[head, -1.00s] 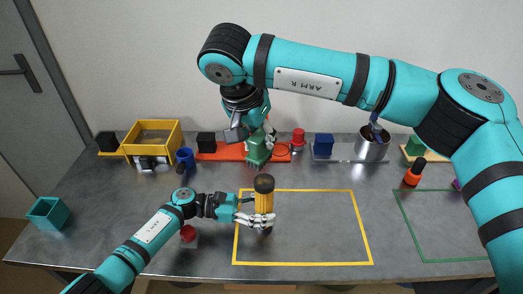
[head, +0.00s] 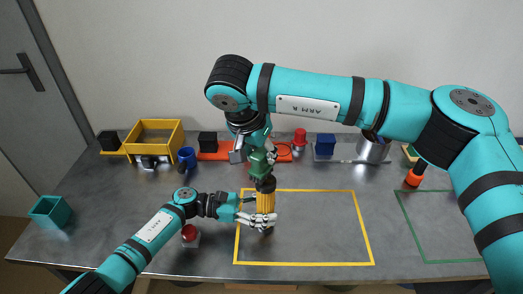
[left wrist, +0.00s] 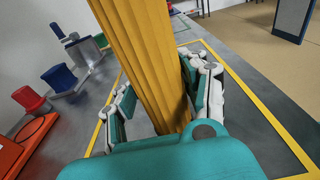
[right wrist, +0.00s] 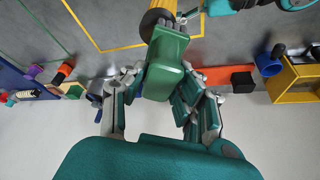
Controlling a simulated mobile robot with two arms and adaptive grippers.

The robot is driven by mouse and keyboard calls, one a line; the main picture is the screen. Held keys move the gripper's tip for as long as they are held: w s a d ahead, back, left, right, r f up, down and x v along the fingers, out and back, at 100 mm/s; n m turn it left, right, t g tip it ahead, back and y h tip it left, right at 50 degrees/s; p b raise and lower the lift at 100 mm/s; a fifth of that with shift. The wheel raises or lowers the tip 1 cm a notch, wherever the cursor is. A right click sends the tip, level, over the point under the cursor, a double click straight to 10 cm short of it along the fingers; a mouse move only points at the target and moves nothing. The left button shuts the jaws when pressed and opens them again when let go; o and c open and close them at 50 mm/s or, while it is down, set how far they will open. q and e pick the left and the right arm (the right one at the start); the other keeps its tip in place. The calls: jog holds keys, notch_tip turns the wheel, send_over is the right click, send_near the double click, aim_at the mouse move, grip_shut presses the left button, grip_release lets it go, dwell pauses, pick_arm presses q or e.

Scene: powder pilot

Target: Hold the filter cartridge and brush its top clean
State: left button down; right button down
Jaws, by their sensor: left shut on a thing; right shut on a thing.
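The filter cartridge (head: 265,203) is yellow and pleated with a dark top, upright at the left part of the yellow-outlined area. My left gripper (head: 262,219) is shut around its body; the pleats (left wrist: 148,60) fill the left wrist view between the fingers. The green brush (head: 260,164) is in my right gripper (head: 262,150), which is shut on it directly above the cartridge. In the right wrist view the brush (right wrist: 165,65) reaches down to the cartridge's dark top (right wrist: 157,20).
A yellow bin (head: 155,135), blue cup (head: 187,157), orange mat (head: 212,155) and metal cup (head: 373,149) stand along the back. A red button (head: 189,233) is left of the cartridge, a teal box (head: 50,211) at far left. The yellow-outlined area (head: 320,230) is otherwise clear.

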pick_arm(q)
jog(key=shift+s+a+f, duration=0.1)
jog(key=shift+f, duration=0.35)
pick_arm(e)
jog(key=shift+f, duration=0.55)
jog(key=shift+d, duration=0.1)
jog(key=shift+s+d+r, duration=0.1)
jog(key=shift+s+d, duration=0.9)
jog(key=shift+d, duration=0.05)
jog(key=shift+a, duration=0.1)
jog(key=shift+w+a, duration=1.1)
jog(key=shift+s+d, duration=0.1)
